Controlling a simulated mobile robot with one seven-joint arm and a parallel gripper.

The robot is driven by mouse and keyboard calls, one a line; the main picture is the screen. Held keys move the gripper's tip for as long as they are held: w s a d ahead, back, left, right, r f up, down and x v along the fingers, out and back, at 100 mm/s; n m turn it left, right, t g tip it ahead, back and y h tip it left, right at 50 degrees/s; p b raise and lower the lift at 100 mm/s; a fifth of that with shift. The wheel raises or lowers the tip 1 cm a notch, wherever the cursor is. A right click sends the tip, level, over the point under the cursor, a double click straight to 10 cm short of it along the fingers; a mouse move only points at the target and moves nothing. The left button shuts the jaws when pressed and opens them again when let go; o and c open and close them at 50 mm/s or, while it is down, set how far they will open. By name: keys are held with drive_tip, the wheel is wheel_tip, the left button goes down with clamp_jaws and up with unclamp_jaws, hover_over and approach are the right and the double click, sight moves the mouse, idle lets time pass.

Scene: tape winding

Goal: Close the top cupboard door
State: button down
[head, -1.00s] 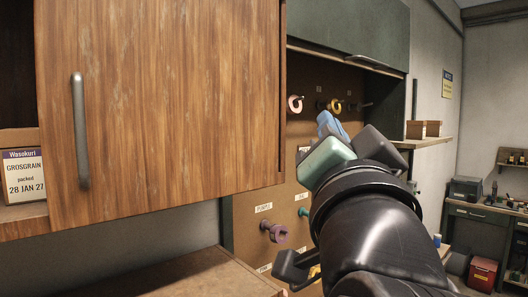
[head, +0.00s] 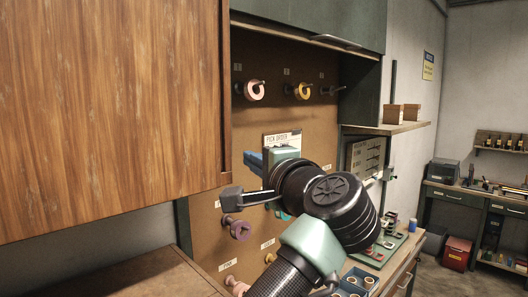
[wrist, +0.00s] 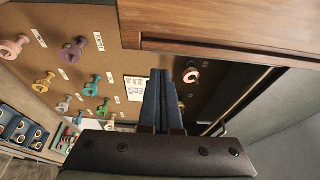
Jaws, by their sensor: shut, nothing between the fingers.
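The wooden cupboard door (head: 105,105) fills the upper left of the head view. Its handle and left edge are out of frame, so I cannot see how far it stands open. Wood of this cupboard (wrist: 230,22) also crosses the top right of the wrist view. My gripper (head: 250,160) is right of the cupboard's lower right corner, in front of the pegboard, apart from the door in the picture. In the wrist view its blue fingers (wrist: 161,75) are together, with nothing held.
A brown pegboard (head: 300,115) with several tape rolls is behind my arm. A green upper cabinet (head: 310,20) hangs above it. A wooden counter (head: 120,275) lies below the cupboard. Open floor shows at the right.

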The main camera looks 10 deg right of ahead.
sight(225, 158)
drive_tip(key=a+p, duration=0.2)
drive_tip(key=a, duration=0.1)
drive_tip(key=shift+a+r, duration=0.15)
drive_tip(key=shift+r, duration=0.05)
drive_tip(key=shift+s+a+f, duration=0.2)
drive_tip(key=shift+s, duration=0.05)
drive_tip(key=shift+a, duration=0.15)
